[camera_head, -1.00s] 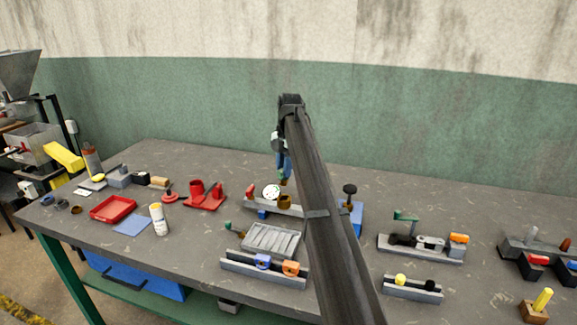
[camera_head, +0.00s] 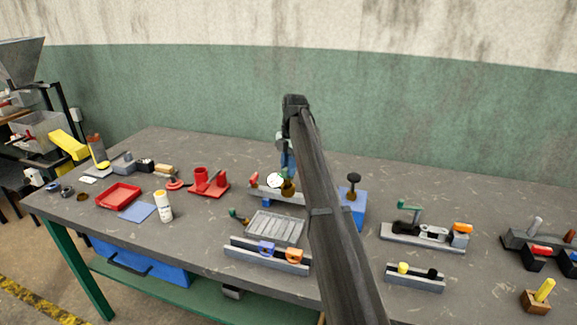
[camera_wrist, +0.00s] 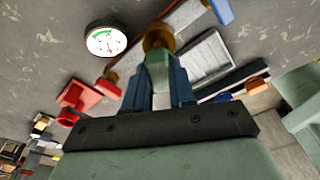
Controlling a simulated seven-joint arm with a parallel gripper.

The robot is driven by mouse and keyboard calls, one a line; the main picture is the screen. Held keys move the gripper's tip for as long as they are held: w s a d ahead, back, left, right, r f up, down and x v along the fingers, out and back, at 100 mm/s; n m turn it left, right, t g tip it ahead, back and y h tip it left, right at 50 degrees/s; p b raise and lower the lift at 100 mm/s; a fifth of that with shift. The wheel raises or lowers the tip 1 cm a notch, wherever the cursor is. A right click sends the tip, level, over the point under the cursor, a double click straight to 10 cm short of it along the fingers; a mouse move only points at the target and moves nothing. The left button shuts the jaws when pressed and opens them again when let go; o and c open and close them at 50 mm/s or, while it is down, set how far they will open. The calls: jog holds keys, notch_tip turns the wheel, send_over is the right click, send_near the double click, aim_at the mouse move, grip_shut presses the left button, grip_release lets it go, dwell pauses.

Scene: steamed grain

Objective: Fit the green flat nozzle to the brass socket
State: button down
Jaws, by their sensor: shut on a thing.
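My gripper (camera_wrist: 158,84) has blue fingers shut on the green flat nozzle (camera_wrist: 158,72). The brass socket (camera_wrist: 159,38) lies straight beyond the nozzle's far end in the wrist view. In the head view, the gripper (camera_head: 287,168) is just above the brass socket (camera_head: 288,189), which sits on a grey bar fixture (camera_head: 262,194) beside a round white gauge (camera_head: 275,181). The gauge also shows in the wrist view (camera_wrist: 106,41). The nozzle's tip overlaps the socket in the wrist view; I cannot tell whether they touch or whether the tip is inside. My arm hides part of the fixture's right side.
A grey slotted tray (camera_head: 274,229) is in front of the fixture. A blue block with a black knob (camera_head: 353,203) stands to the right, and a red stand (camera_head: 208,184) to the left.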

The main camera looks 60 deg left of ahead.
jog(key=shift+f, duration=1.9)
dwell(1.6)
jog(key=c, duration=0.9)
grip_release()
jog(key=shift+o, duration=0.2)
notch_tip(320, 180, up, 14)
jog(key=w, duration=0.1)
jog(key=shift+w+a, duration=0.2)
jog(key=shift+w, duration=0.1)
jog(key=shift+f, duration=0.15)
